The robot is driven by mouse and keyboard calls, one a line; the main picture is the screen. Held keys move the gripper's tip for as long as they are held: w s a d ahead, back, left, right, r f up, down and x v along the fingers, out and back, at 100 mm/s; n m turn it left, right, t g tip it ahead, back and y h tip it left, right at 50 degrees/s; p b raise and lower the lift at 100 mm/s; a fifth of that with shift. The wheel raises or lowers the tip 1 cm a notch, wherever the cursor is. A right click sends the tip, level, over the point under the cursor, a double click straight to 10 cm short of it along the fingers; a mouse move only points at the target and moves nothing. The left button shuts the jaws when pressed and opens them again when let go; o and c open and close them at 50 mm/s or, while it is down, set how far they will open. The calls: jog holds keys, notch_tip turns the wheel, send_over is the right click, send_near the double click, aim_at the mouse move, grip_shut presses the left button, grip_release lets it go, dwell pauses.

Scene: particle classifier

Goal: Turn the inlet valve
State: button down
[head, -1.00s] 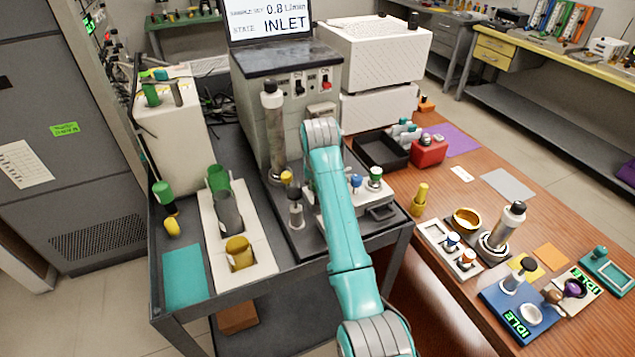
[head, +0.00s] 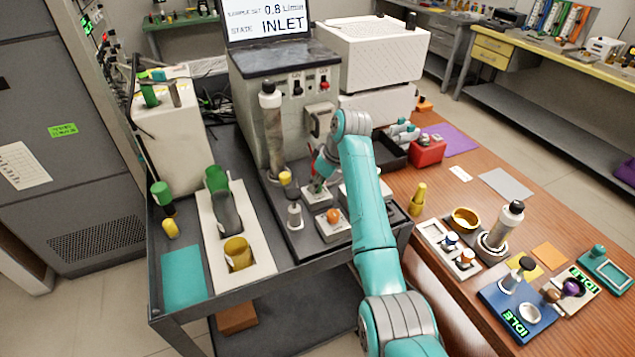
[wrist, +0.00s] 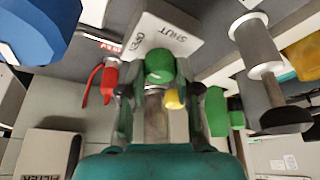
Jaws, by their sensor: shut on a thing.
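In the wrist view a round green knob (wrist: 158,64) sits between the fingers of my gripper (wrist: 160,92), at a pale block (wrist: 168,38) lettered OPEN and SHUT. The fingers are shut on this knob. In the head view my gripper (head: 316,184) points down at a small pale valve block (head: 315,200) on the dark cart, left of my teal arm. The knob is hidden there by the gripper. The angle of the knob against the lettering is hard to read. The screen (head: 268,22) shows 0.8 L/min and STATE INLET.
An orange-knobbed block (head: 333,218) stands close in front of my gripper. A black-capped column (head: 272,130) and a yellow-topped post (head: 290,200) stand to its left. The grey cabinet (head: 288,75) is behind. A wooden table (head: 445,225) is to the right.

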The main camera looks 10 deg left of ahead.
jog(key=shift+n+g, duration=0.4)
jog(key=shift+n, duration=0.8)
jog(key=c, duration=0.8)
grip_release()
jog(key=w+v, duration=0.1)
jog(key=v, duration=1.1)
jog(key=shift+s+d, duration=0.15)
jog(key=shift+s, duration=0.2)
